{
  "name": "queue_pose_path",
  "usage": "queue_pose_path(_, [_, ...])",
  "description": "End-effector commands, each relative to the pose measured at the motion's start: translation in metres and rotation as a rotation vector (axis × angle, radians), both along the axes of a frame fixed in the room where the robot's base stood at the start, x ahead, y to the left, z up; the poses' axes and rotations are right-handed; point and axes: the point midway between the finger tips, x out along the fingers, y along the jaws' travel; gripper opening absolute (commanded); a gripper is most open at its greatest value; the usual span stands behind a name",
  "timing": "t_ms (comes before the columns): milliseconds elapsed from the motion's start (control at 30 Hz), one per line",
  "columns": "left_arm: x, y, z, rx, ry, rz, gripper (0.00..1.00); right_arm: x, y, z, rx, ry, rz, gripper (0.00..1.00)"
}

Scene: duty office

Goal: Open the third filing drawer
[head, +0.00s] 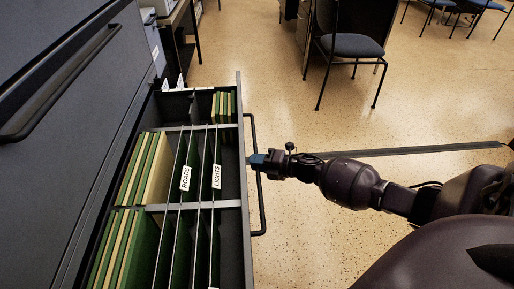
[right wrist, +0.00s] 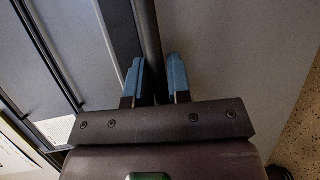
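An open filing drawer (head: 246,200) stands out from the dark grey cabinet (head: 50,170) at the left of the head view. It holds green and tan folders, with tabs reading ROADS and LIGHTS. Its dark bar handle (head: 262,210) runs along the front; the handle also shows in the right wrist view (right wrist: 148,30). My right gripper (head: 257,160) is at the handle. My left gripper is not in view.
A closed drawer above has its own bar handle (head: 60,88). A blue chair (head: 350,46) stands at the back, with more chairs at the upper right.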

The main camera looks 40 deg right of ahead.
Motion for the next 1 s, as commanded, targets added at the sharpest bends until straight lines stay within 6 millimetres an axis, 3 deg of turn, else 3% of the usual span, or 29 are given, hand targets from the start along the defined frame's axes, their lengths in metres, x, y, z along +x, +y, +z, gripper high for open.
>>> queue_pose_path(133, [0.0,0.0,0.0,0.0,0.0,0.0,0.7,0.0,0.0,-0.001,0.0,0.001,0.0,0.39])
queue_pose_path(533, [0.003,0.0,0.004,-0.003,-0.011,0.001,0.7,-0.007,-0.005,0.004,0.0,-0.002,-0.001,0.39])
queue_pose_path(1000, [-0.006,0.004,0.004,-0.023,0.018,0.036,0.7,-0.071,-0.047,0.019,-0.001,-0.003,-0.001,0.39])
